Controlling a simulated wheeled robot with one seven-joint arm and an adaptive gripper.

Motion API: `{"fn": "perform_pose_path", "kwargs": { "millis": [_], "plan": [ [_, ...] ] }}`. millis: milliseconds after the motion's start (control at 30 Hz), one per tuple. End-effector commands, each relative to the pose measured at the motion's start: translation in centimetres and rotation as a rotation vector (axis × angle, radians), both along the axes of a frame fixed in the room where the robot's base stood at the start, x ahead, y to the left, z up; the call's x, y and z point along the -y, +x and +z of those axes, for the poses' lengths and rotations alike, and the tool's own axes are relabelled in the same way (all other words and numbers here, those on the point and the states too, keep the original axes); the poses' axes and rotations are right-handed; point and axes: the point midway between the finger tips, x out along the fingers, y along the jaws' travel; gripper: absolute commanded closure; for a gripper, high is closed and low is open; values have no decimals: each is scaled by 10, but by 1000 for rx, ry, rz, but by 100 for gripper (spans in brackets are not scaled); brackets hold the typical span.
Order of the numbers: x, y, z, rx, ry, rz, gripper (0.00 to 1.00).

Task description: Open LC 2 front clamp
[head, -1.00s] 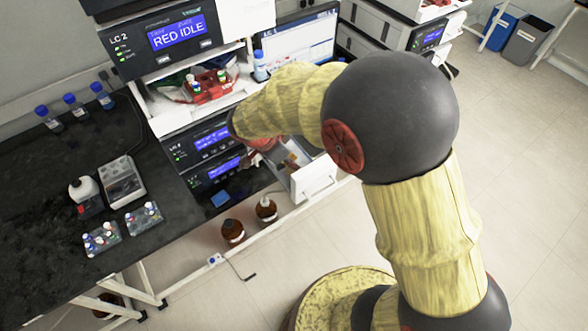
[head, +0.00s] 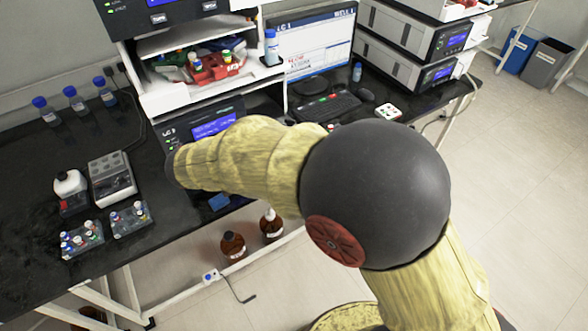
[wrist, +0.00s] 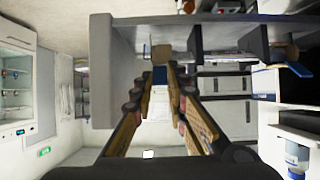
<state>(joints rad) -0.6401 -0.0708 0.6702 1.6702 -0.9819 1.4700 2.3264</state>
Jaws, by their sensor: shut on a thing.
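The LC 2 stack (head: 205,107) stands on the bench at left centre in the head view, with a lit blue display on its lower unit. My arm crosses in front of that unit and hides my gripper, the front clamp and the open part seen earlier there. In the wrist view my gripper (wrist: 160,77) points away from the camera, its two tan-and-dark fingers converging. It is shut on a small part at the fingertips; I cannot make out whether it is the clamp. A small tan piece (wrist: 162,53) and a grey panel (wrist: 101,70) show close by.
A red rack (head: 213,69) of bottles sits on the stack's shelf. A monitor (head: 312,45) and keyboard (head: 327,106) stand to its right. Vial trays (head: 82,240) and blue-capped bottles (head: 77,101) are on the left bench. Brown bottles (head: 232,245) stand below.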

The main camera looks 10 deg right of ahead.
Motion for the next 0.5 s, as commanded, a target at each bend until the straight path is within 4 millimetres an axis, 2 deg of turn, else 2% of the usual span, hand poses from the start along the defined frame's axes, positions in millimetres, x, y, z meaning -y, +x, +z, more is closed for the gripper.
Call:
{"fn": "perform_pose_path", "kwargs": {
  "millis": [33, 500],
  "plan": [
    [-2, -1, -7, 5, -19, 2, 100],
    [-5, -2, -8, 36, -124, -1, 100]
  ]
}}
